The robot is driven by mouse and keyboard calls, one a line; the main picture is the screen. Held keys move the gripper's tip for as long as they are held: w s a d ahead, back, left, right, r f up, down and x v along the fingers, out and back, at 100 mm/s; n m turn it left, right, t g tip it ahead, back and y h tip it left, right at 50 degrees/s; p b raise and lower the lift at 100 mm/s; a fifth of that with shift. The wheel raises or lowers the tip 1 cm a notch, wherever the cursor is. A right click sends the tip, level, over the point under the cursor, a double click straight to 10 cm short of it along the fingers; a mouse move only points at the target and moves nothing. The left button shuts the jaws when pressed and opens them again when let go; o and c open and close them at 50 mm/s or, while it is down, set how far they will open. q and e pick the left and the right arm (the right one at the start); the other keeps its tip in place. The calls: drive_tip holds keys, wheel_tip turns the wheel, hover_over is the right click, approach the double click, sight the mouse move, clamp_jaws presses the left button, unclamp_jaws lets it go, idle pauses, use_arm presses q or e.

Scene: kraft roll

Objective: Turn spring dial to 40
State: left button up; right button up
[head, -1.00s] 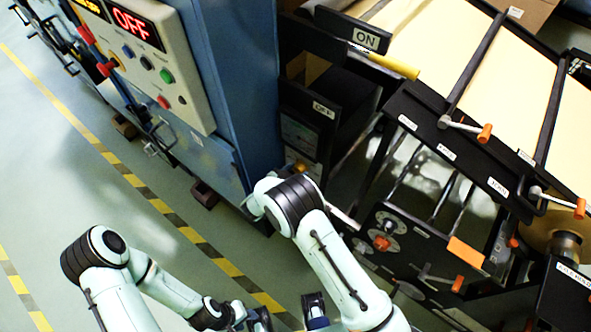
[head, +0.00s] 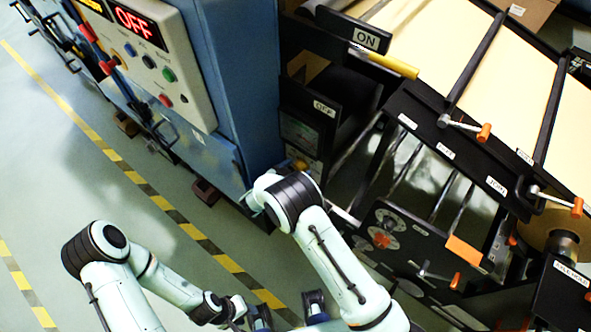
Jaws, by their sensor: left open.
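A round grey dial with an orange-red knob (head: 383,240) is on the dark side panel of the machine, right of centre; I take it for the spring dial, but its scale is too small to read. My left gripper (head: 288,311) is at the bottom edge, below and left of the dial and well apart from it. Its two dark fingers are spread with nothing visible between them. My right arm (head: 330,260) stands between it and the dial. My right gripper does not show; the arm's far end is hidden behind its elbow.
A blue cabinet (head: 240,90) with a button panel and a red OFF display (head: 135,20) stands at upper left. Orange-handled levers (head: 465,127) stick out from the roll machine (head: 430,110). A crank handle (head: 435,273) is right of the dial. Floor at left is clear.

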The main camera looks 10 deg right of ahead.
drive_tip(key=v, duration=1.3)
drive_tip(key=shift+r, duration=0.15)
drive_tip(key=shift+s+a, duration=0.15)
